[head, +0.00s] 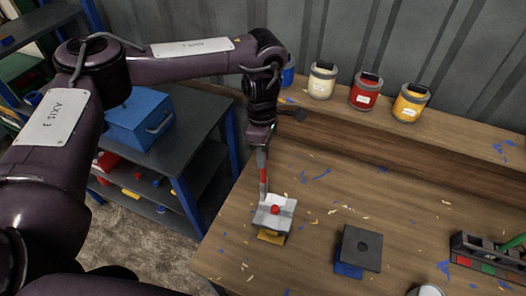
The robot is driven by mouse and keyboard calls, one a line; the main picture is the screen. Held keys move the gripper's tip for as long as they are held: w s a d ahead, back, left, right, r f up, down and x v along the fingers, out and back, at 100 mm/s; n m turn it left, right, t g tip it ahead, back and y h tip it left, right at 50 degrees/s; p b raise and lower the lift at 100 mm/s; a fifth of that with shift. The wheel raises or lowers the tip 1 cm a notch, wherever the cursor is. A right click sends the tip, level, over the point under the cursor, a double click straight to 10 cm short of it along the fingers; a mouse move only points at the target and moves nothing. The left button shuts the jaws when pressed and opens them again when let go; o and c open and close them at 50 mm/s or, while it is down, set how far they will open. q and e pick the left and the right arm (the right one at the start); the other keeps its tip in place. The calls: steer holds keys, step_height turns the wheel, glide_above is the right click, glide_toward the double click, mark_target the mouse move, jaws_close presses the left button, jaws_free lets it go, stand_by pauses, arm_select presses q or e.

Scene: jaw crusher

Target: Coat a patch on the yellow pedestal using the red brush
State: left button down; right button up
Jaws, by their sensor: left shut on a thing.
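My left gripper (262,146) points down over the workbench and is shut on the red brush (263,174). The brush hangs nearly upright, with its lower end at the back left part of a pale grey plate (286,222). I cannot tell whether the brush touches the plate. The plate lies on the yellow pedestal (270,238), of which only a front part shows below it. A round red spot (275,209) is at the middle of the plate; whether it is paint or a knob is unclear. My right gripper is not in view.
A dark plate (362,245) on a blue pedestal (348,270) stands to the right. A rack (484,256) with coloured parts is at the far right. Red (365,95), yellow (409,106) and cream (321,83) paint cans line the back ledge. A blue toolbox (139,120) sits on the left shelf.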

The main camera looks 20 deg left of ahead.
arm_select(q)
steer(key=shift+w+f, duration=0.1)
steer(key=shift+f, duration=0.6)
steer(key=shift+f+b, duration=0.5)
